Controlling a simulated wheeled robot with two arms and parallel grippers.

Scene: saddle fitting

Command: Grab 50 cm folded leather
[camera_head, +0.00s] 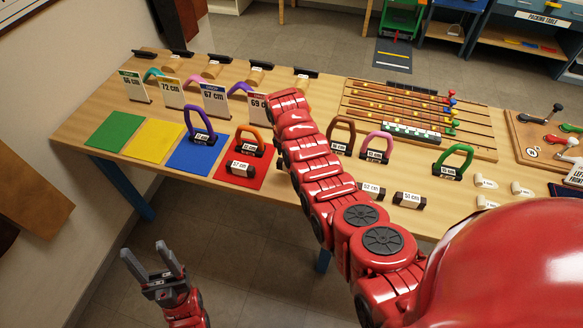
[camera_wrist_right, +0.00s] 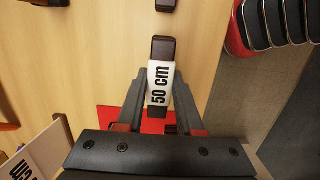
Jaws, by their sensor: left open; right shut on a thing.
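The 50 cm folded leather (camera_wrist_right: 161,49) is a dark brown roll with a white "50 cm" label, in the right wrist view. My right gripper (camera_wrist_right: 160,78) is shut on it, one finger on each side of the label. In the head view my right arm hides this gripper and the leather. A corner of the red mat (camera_wrist_right: 112,116) shows below them in the wrist view. My left gripper (camera_head: 145,248) is open and empty, in front of the table at lower left.
Other labelled rolls lie on the table (camera_head: 330,204): a 57 cm one (camera_head: 240,169) on the red mat and a 52 cm one (camera_head: 371,189). Arched saddle pieces (camera_head: 199,125) and upright cards (camera_head: 132,88) stand close by. The table's front edge is mostly clear.

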